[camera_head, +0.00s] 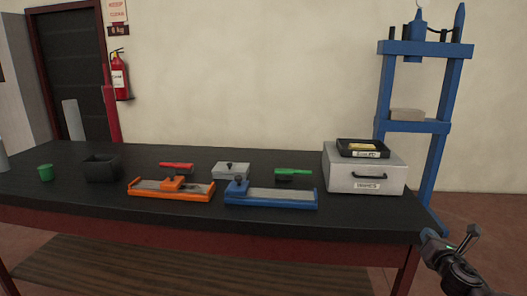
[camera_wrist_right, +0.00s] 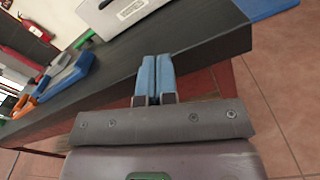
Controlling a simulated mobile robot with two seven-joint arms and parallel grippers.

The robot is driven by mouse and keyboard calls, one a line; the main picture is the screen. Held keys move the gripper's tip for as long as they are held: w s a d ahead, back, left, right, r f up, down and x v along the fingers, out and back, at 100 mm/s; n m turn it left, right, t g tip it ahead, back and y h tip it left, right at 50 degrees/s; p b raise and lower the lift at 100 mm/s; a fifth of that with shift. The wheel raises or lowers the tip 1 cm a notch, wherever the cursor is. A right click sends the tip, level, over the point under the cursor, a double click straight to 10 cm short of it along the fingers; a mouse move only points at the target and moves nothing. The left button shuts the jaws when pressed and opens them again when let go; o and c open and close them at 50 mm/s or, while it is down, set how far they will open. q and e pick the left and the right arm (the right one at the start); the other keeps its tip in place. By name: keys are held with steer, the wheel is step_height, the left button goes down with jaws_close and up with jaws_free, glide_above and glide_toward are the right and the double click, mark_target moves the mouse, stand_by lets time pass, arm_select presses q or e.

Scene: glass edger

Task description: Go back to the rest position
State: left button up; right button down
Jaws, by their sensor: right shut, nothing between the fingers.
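My right gripper (camera_head: 450,243) shows at the lower right in the head view, off the right end of the black table (camera_head: 330,222) and apart from everything on it. In the right wrist view its two blue fingers (camera_wrist_right: 153,82) are together with nothing between them. They point toward the table's end, with floor tiles to the right. My left gripper is not in the head view.
A blue press (camera_head: 428,128) stands behind the right end.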

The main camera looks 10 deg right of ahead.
steer(key=s+a+f+m+g+y, duration=0.1)
steer(key=s+a+f+m+y, duration=0.1)
steer(key=s+a+f+m, duration=0.45)
steer(key=s+a+f+m+g+y, duration=0.1)
steer(key=s+a+f+m, duration=0.15)
steer(key=a+m, duration=0.7)
steer(key=s+a+f+m+g, duration=0.1)
steer(key=s+a+f+m, duration=0.2)
steer(key=s, duration=0.5)
steer(key=s+a+f+m+g, duration=0.1)
steer(key=s+a+f+m, duration=0.2)
steer(key=s+f+m, duration=0.2)
steer(key=s+a+f+m+g, duration=0.2)
steer(key=s+a+f+m, duration=0.1)
steer(key=s, duration=0.7)
step_height(320, 180, down, 2)
steer(key=shift+s+f+m+y, duration=0.1)
steer(key=shift+s+m+y, duration=0.3)
steer(key=shift+m, duration=0.2)
